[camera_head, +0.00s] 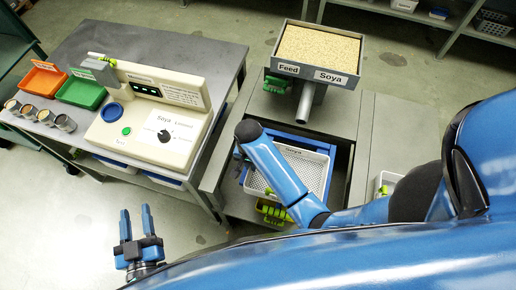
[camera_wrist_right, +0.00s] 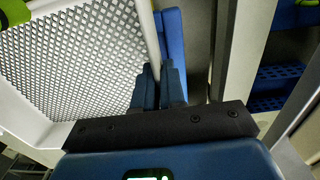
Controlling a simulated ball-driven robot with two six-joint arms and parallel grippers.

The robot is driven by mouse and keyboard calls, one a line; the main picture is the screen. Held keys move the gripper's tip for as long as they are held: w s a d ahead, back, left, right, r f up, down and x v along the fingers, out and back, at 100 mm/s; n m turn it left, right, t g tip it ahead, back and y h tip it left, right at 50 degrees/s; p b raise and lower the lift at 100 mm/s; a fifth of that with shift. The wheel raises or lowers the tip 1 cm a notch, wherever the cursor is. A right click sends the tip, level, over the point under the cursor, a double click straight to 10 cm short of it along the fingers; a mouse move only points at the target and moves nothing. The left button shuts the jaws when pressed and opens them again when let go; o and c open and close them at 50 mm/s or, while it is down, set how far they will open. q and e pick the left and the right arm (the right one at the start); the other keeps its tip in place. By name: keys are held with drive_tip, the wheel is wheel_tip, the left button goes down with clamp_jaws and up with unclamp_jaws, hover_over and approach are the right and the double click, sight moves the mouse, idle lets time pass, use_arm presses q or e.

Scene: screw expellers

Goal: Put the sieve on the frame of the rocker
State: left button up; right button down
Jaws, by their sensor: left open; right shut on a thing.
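The sieve (camera_head: 311,170) is a pale tray with a perforated mesh floor and a "Soya" label on its far wall. In the head view it lies in or over the blue frame of the rocker (camera_head: 300,138), partly hidden by my right arm. I cannot tell whether it is fully seated. In the right wrist view my right gripper (camera_wrist_right: 160,88) is shut on the wall of the sieve (camera_wrist_right: 85,60), with a blue part of the frame (camera_wrist_right: 174,40) close beside it. My left gripper (camera_head: 136,226) is open and empty above the floor at lower left.
A feed hopper (camera_head: 318,50) full of grain stands behind the sieve, its spout (camera_head: 305,102) pointing down towards it. The control panel (camera_head: 150,118) is on the left table, with green (camera_head: 82,92) and orange (camera_head: 43,80) bins and several cups. Floor around my left gripper is clear.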

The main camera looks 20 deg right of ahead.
drive_tip(key=w+d, duration=0.2)
drive_tip(key=w, duration=0.1)
drive_tip(key=w+d, duration=0.1)
drive_tip(key=w, duration=0.1)
drive_tip(key=shift+d+p, duration=0.2)
drive_tip(key=shift+p, duration=0.15)
drive_tip(key=shift+w+d+f, duration=0.15)
drive_tip(key=shift+w+f, duration=0.05)
drive_tip(key=shift+f, duration=0.4)
drive_tip(key=shift+w+d+f, duration=0.1)
drive_tip(key=shift+w+f, duration=0.05)
drive_tip(key=shift+f, duration=1.1)
drive_tip(key=c, duration=1.2)
unclamp_jaws()
